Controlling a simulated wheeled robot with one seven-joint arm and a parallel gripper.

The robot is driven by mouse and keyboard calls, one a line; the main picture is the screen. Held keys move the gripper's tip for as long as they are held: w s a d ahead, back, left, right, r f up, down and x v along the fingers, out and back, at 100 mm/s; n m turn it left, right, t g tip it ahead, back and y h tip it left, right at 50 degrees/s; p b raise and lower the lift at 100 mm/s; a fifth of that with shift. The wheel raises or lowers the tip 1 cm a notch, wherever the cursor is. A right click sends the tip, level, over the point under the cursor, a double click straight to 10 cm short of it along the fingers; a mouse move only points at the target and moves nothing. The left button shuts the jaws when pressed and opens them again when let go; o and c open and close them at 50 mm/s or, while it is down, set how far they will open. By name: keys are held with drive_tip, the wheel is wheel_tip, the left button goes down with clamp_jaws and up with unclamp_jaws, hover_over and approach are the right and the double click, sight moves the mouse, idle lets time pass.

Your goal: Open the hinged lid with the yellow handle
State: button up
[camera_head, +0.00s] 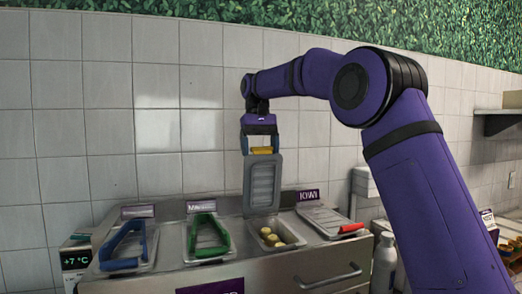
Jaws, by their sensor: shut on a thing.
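The hinged lid (263,184) is a grey ribbed panel that stands about upright above its well. Its yellow handle (262,150) is at the top edge. My gripper (260,147) points down and is shut on the yellow handle. The open well (275,238) below the lid shows several pale yellow, rounded pieces inside. The lid's lower edge meets the back of the well.
To the left are a lid with a green handle (207,235) and one with a blue handle (128,248). A closed lid with a red handle (351,228) lies to the right. A white bottle (384,262) stands right of the counter. A tiled wall (160,130) is behind.

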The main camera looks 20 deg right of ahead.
drive_tip(key=shift+w+f+g, duration=0.35)
drive_tip(key=shift+w+g, duration=0.05)
drive_tip(key=shift+w, duration=0.25)
drive_tip(key=o, duration=1.2)
drive_tip(key=shift+c, duration=0.2)
drive_tip(key=shift+r, duration=0.1)
drive_tip(key=s+r, duration=0.2)
drive_tip(key=s, duration=0.6)
drive_tip(key=s+r, duration=0.3)
drive_tip(key=s, duration=0.5)
drive_tip(key=shift+s, duration=0.1)
